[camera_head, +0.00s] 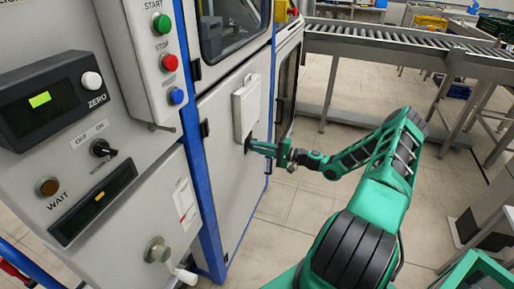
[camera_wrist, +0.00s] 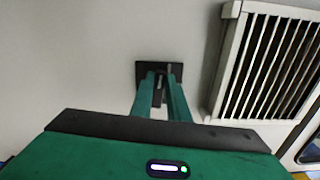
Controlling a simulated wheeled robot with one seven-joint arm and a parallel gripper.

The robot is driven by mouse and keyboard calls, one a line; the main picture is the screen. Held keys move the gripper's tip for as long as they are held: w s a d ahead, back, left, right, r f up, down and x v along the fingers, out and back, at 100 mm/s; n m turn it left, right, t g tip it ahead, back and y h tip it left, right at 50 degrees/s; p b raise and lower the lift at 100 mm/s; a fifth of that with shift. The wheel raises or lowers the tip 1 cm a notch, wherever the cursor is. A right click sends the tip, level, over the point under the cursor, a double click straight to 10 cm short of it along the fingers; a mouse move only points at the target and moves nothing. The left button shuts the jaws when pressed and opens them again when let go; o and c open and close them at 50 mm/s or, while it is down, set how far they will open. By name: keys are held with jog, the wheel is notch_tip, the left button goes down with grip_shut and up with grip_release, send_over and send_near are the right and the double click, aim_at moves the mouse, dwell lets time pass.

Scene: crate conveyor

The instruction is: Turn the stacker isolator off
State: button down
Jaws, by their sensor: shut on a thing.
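The isolator, a small black plate (camera_wrist: 150,65) with a dark handle (camera_wrist: 158,88), is on the pale cabinet panel in the wrist view. No label is readable on it. My gripper (camera_wrist: 159,76) has its two green fingers on either side of the handle and is shut on it. The fingertips partly hide the handle and plate, so its exact angle is hard to tell. In the head view my gripper (camera_head: 254,147) reaches the cabinet door (camera_head: 228,190) just below a white louvred box (camera_head: 246,107); the isolator is mostly hidden there.
The louvred box (camera_wrist: 268,60) stands out close to the right of my fingers. A control panel with START (camera_head: 161,23) and STOP (camera_head: 169,62) buttons and an OFF/ON knob (camera_head: 103,148) is at left. A roller conveyor (camera_head: 400,45) runs behind.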

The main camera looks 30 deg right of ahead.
jog(key=shift+d+f+n, duration=0.15)
jog(key=shift+f+n, duration=0.1)
jog(key=shift+n, duration=0.35)
jog(key=c, duration=1.8)
grip_release()
jog(key=shift+o, duration=0.6)
jog(key=v, duration=1)
jog(key=shift+s+d, duration=0.2)
jog(key=shift+s, duration=0.05)
